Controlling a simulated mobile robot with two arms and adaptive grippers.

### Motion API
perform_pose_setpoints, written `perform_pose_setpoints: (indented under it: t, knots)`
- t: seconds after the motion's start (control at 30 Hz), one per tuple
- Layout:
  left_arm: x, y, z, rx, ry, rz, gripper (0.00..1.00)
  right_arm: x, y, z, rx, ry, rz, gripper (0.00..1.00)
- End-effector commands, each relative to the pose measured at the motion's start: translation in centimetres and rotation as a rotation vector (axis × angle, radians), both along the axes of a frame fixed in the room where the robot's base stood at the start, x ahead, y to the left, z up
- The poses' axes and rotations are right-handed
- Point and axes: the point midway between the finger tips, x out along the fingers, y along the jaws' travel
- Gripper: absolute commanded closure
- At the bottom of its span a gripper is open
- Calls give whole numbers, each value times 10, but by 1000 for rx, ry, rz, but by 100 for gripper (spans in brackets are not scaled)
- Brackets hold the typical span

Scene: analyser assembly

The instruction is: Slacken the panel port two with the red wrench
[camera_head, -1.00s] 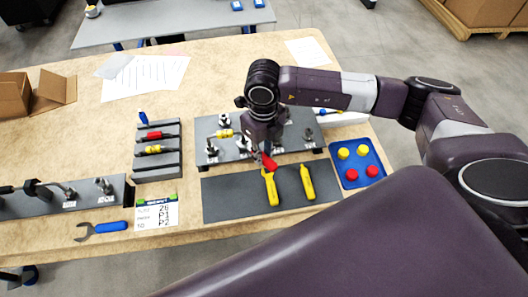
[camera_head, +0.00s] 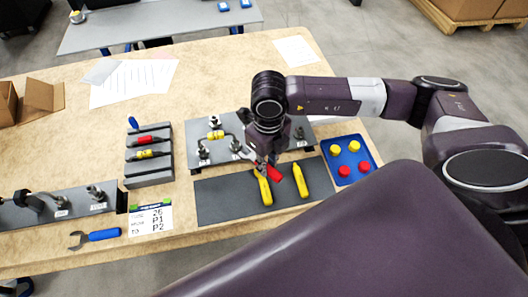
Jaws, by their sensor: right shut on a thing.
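My right gripper (camera_head: 266,160) points down at the front edge of the grey panel (camera_head: 235,167). It is shut on the red wrench (camera_head: 273,175), whose red handle shows just below the fingers. A grey metal end appears to reach up and left towards a fitting on the panel; whether it touches cannot be told. The panel carries several metal ports and a yellow-banded connector (camera_head: 215,135). My arm hides part of the panel, and the port labels are too small to read. My left gripper is not in view.
Two yellow-handled tools (camera_head: 265,191) (camera_head: 299,180) lie on the dark mat (camera_head: 225,204), close below the gripper. A blue tray (camera_head: 359,158) with red and yellow caps is right. A rack (camera_head: 148,180), a card (camera_head: 150,220) and a blue-handled wrench (camera_head: 104,235) are left.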

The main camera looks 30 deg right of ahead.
Motion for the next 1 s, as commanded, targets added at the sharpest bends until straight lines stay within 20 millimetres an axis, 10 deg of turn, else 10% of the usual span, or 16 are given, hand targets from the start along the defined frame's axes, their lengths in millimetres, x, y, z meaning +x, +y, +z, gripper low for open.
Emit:
perform_pose_setpoints:
  t: [1.0]
  knots:
    - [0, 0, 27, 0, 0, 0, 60, -28, 8, 47, 1, -3, 1, 100]
